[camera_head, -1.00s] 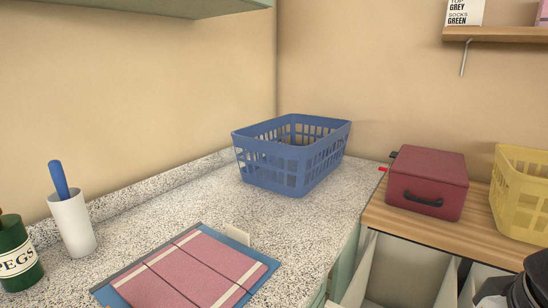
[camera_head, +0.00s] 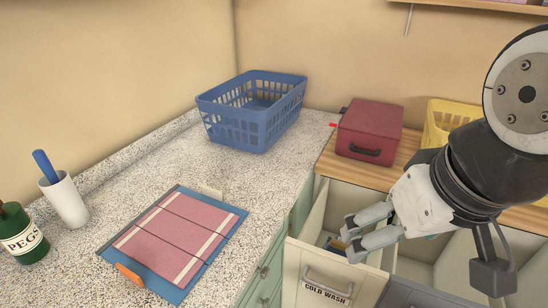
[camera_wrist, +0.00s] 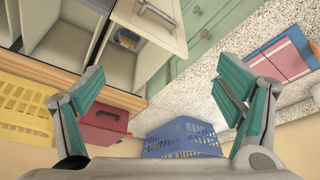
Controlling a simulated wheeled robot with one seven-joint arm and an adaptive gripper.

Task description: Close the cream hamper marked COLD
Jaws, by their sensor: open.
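The cream hamper marked COLD WASH (camera_head: 328,281) is a pull-out bin under the wooden top, standing open with its front panel drawn out and its inside showing. A little blue and yellow content lies inside it. Its grey bar handle (camera_head: 328,283) is on the front. The hamper (camera_wrist: 153,27) also shows at the top of the wrist view, with its handle. My gripper (camera_head: 350,240) is open and empty. In the head view it appears over the hamper's opening, above the front panel; I cannot tell its exact height. In the wrist view its teal-padded fingers (camera_wrist: 165,100) are wide apart.
A grey-fronted bin (camera_head: 405,294) stands right of the hamper. A red box (camera_head: 368,131) and a yellow basket (camera_head: 446,122) sit on the wooden top. The speckled counter holds a blue basket (camera_head: 250,112) and a pink folded cloth on a board (camera_head: 172,240). Green drawers (camera_head: 268,275) adjoin the hamper's left.

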